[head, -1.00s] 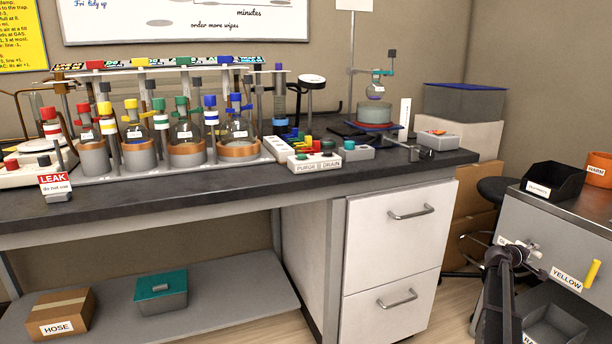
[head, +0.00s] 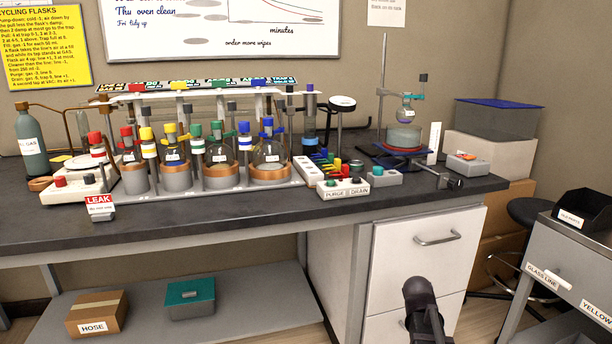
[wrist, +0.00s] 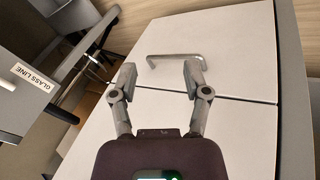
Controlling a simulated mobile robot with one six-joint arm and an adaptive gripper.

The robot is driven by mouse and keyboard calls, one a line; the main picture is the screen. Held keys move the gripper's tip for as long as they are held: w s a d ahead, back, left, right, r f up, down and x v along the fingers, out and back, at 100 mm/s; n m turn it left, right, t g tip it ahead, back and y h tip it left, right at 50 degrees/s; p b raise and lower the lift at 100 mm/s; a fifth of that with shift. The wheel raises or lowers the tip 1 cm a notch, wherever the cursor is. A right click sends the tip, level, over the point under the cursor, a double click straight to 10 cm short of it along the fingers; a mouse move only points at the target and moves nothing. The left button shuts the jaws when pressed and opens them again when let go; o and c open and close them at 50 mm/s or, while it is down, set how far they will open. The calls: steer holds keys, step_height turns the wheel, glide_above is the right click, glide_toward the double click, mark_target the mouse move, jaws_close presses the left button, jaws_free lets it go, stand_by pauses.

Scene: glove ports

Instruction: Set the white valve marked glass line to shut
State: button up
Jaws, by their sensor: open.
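The white valve (head: 558,278) is a short white bar handle on the front of the grey cabinet at the right of the head view. It lies roughly along the panel's top edge, slanting with it. The GLASS LINE label (head: 541,276) is beside it. In the wrist view the label (wrist: 33,77) and part of the white handle (wrist: 6,82) show at the left edge. My gripper (wrist: 160,76) is open and empty, in front of the white drawers, apart from the valve. In the head view my arm shows at the bottom; its fingers are hidden.
A YELLOW label (head: 596,312) is right of the valve on the same cabinet (head: 575,249). A black bin (head: 585,215) stands on top. White drawers (head: 419,258) with metal handles are in front of my gripper. The bench (head: 250,200) carries flasks and other valves.

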steer(key=s+a+r+g+y+p, duration=0.1)
steer(key=s+a+y, duration=0.2)
steer(key=s+a, duration=0.5)
steer(key=s+a+g+y+p, duration=0.2)
steer(key=s+a, duration=0.2)
steer(key=a, duration=0.8)
step_height(320, 180, up, 38)
steer(key=d+p, duration=0.1)
steer(key=p, duration=3.6)
steer(key=shift+w+n+t, duration=0.3)
steer(key=shift+w+n, duration=0.05)
steer(key=shift+n, duration=0.05)
steer(key=shift+d, duration=0.1)
